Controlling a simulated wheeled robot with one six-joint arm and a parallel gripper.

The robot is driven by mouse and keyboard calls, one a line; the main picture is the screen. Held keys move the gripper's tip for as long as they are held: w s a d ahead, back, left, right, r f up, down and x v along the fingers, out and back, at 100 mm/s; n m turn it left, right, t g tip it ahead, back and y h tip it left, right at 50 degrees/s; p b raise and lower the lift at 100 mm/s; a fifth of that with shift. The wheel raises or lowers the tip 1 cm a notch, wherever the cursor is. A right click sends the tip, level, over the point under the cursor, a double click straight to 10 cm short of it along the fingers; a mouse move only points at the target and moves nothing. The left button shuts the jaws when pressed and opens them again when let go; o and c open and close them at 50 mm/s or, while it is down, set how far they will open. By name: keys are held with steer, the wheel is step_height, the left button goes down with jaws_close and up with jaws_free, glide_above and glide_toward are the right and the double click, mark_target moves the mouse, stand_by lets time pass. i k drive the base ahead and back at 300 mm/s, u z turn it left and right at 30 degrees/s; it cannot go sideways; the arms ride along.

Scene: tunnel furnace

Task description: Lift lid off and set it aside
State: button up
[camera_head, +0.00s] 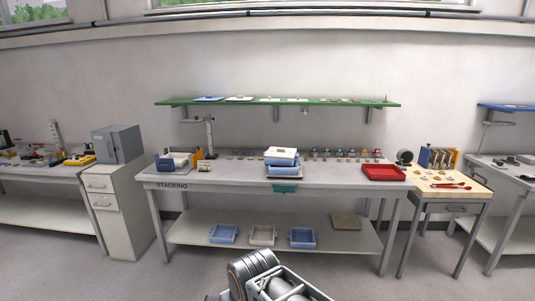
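A stack of blue and white box-like pieces (281,164) sits on the middle of the grey workbench marked "STACKING" (230,181). A pale, flat-topped piece (283,153) lies on top of the stack and looks like a lid. At this size I cannot tell how it fits on the piece below. Grey metal parts of my arm show at the bottom centre of the picture, in front of the bench and well apart from the stack. My gripper's fingertips are not visible.
A red tray (383,173) stands at the bench's right end, a blue-and-wood holder (177,160) at its left. Several small parts line the back. A green shelf (340,104) hangs above. Bare bench top lies on both sides of the stack. Blue trays (223,234) rest below.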

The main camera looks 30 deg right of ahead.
mark_target(273, 152)
steer(key=u, duration=0.25)
steer(key=i, duration=1.8)
steer(key=z, duration=0.4)
steer(key=i, duration=1.1)
steer(key=z, duration=1.65)
steer(key=i, duration=0.75)
steer(key=z, duration=0.65)
